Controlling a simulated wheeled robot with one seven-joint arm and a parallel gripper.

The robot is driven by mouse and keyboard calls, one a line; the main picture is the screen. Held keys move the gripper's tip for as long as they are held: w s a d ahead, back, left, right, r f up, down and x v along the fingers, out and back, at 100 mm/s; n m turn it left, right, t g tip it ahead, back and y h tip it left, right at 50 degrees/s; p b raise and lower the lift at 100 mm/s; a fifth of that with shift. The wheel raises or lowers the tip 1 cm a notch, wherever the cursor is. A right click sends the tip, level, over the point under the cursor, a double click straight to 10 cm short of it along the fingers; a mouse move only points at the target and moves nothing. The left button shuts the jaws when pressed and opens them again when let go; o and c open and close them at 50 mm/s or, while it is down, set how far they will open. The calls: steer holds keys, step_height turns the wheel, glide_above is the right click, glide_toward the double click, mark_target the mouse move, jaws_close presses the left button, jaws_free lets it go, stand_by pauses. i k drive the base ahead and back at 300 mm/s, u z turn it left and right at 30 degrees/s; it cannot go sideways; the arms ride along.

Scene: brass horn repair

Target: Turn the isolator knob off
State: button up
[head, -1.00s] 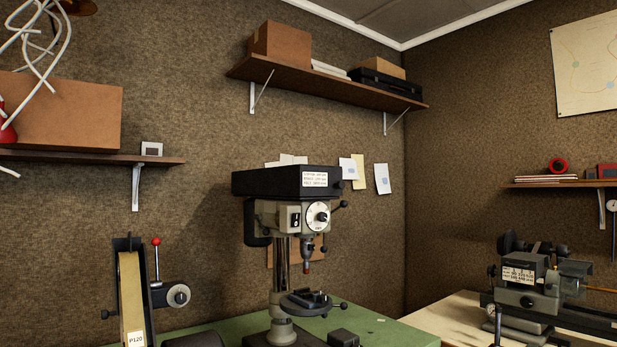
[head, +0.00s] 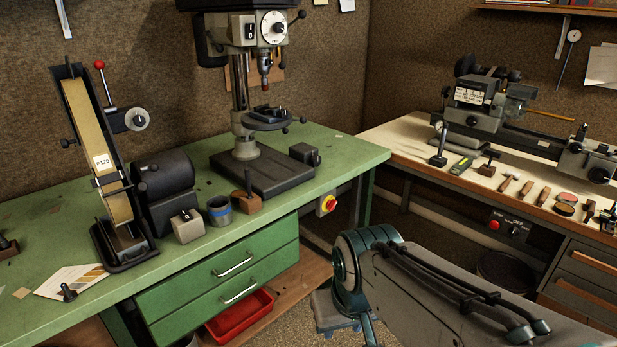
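A red knob on a yellow plate, which looks like the isolator knob (head: 328,204), is on a small grey box at the right end of the green bench, below its top edge. Its exact turn position is too small to read. My arm (head: 440,290) reaches in from the lower right, with its teal joint below and to the right of the knob, apart from it in the picture. My gripper cannot be made out; the end of the arm is hidden or out of frame.
The green bench (head: 55,235) carries a drill press (head: 241,100) and a belt sander (head: 95,140). The right bench (head: 400,135) holds a lathe and tools; a dark panel (head: 508,228) with a red button is below. A red tray (head: 240,315) sits under the drawers.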

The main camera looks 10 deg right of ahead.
mark_target(330, 204)
steer(key=z, duration=0.05)
steer(key=k, duration=0.5)
steer(key=z, duration=0.9)
steer(key=i, duration=0.8)
steer(key=u, duration=0.55)
steer(key=i, duration=0.6)
steer(key=u, duration=0.75)
